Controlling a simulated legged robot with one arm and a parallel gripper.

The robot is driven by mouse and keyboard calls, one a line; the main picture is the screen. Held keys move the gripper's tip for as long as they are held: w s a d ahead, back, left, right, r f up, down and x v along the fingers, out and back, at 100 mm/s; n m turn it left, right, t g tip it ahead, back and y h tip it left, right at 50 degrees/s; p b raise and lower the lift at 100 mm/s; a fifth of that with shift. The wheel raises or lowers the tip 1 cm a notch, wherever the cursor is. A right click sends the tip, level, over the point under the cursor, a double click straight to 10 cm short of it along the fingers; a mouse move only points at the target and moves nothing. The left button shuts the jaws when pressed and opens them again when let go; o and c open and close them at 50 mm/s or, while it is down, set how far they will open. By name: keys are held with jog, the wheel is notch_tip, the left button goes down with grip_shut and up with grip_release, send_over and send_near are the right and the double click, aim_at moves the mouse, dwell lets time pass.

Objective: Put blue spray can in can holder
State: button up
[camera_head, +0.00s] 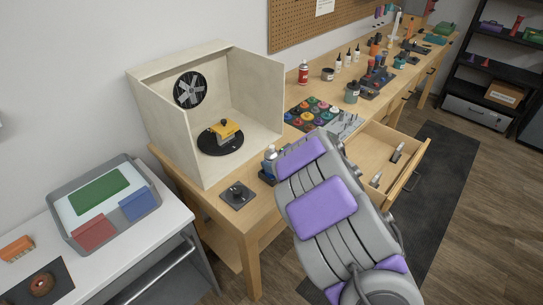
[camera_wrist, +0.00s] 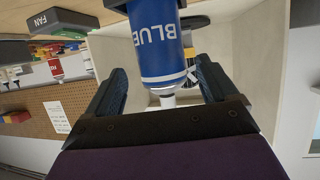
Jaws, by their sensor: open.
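The blue spray can (camera_wrist: 160,45), labelled BLUE, stands between the two fingers of my gripper (camera_wrist: 160,75) in the wrist view. The fingers are open, with a gap visible on both sides of the can. A white part shows at the can's lower end in the picture. In the head view, a small bluish and grey item (camera_head: 269,160) shows at the left edge of my arm, near the booth; my gripper is hidden behind the arm there.
A beige spray booth (camera_head: 262,100) with a fan holds a yellow model (camera_head: 226,130) on a black turntable. A black switch box (camera_head: 237,195) sits on the bench front. Paint jars (camera_head: 315,114) stand right of the booth. A drawer (camera_head: 402,160) is pulled open.

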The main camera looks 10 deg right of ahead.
jog(key=s+d+r+m+h+p, duration=0.1)
jog(key=s+d+r+h, duration=0.2)
jog(key=d+r, duration=0.25)
jog(key=s+d+r+m+h, duration=0.1)
jog(key=s+d+r+h, duration=0.25)
jog(key=d, duration=0.25)
jog(key=s+d+r+m+g+h, duration=0.2)
jog(key=s, duration=0.3)
jog(key=s+d+r+m+g+h, duration=0.1)
jog(key=s+d+r+m+h, duration=0.15)
jog(key=s, duration=0.25)
jog(key=s+a+g+y, duration=0.1)
jog(key=s+a+g, duration=0.2)
jog(key=s+a, duration=0.3)
jog(key=s+a+g+y, duration=0.2)
jog(key=s+a+g, duration=0.2)
jog(key=s, duration=1.1)
jog(key=s+a+f+n+g+y, duration=0.1)
jog(key=s+a+g+y, duration=0.1)
jog(key=s+a, duration=0.6)
jog(key=s+g, duration=0.1)
jog(key=s, duration=0.2)
jog(key=shift+a+g, duration=0.3)
jog(key=shift+g, duration=0.1)
jog(key=shift+c, duration=0.3)
